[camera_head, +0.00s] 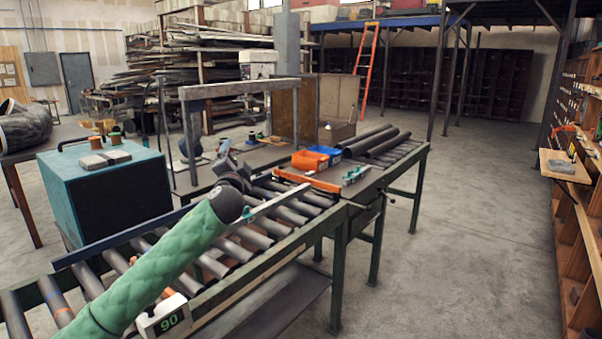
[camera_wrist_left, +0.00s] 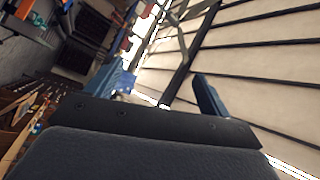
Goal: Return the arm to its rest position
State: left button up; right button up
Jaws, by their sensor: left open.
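My left arm, in a green quilted sleeve, comes in from the lower left in the head view and reaches up over the roller conveyor (camera_head: 275,228). Its dark left gripper (camera_head: 229,166) is at the far end of the arm, above the rollers, small and partly hidden by the wrist. In the left wrist view the left gripper (camera_wrist_left: 165,92) shows two blue fingers spread apart, with nothing seen between them. It points toward the ceiling and far wall. My right gripper is in neither view.
A teal box (camera_head: 105,190) stands left of the conveyor. Orange (camera_head: 310,160) and blue (camera_head: 327,153) bins and dark pipes (camera_head: 372,140) lie on its far end. A white block marked 90 (camera_head: 163,317) is by the arm. The floor (camera_head: 460,240) at right is clear.

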pick_arm(q)
jog(key=s+f+n+g, duration=0.2)
jog(key=s+f+g, duration=0.3)
jog(key=f, duration=1)
jog(key=s+f+n+g, duration=0.3)
jog(key=s+f, duration=0.4)
jog(key=f, duration=0.9)
jog(key=s+f+n+g, duration=0.2)
jog(key=s+f+g, duration=0.3)
jog(key=f, duration=1)
jog(key=s+f+n+g+h, duration=0.1)
jog(key=s+f+n+g, duration=0.15)
jog(key=s+f, duration=1.8)
jog(key=s+d+f+g, duration=0.1)
jog(key=s+f, duration=0.4)
jog(key=s, duration=0.6)
jog(key=s+f+g, duration=0.3)
jog(key=s+f, duration=0.2)
jog(key=s, duration=0.7)
jog(key=shift+s+d+f+h, duration=0.2)
jog(key=shift+d+f+h, duration=0.15)
jog(key=shift+f+h, duration=0.05)
